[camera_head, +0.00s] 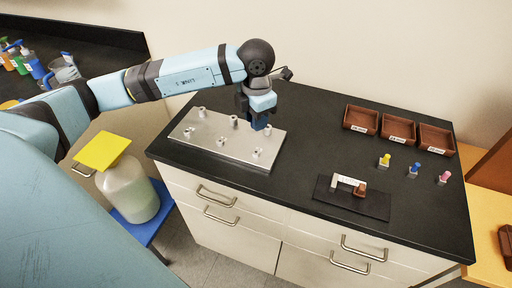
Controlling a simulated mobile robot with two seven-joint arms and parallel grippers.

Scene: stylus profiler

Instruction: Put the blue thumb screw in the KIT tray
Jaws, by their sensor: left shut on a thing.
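A blue thumb screw (414,170) stands on the dark bench top at the right, between a yellow one (385,160) and a pink one (444,177). Three brown trays (360,119) stand in a row behind them, with white front labels too small to read. My left gripper (261,124) is far left of them, pointing down at the back right of a silver plate (214,130). It is shut on a small part there, mostly hidden by the fingers, so I cannot tell which part. My right gripper is not in view.
Several silver posts (234,120) stand on the plate. A dark mat (370,205) with a white bracket and a brown block (360,190) lies near the front edge. The bench between plate and screws is clear. A jug with a yellow top (130,190) stands at left.

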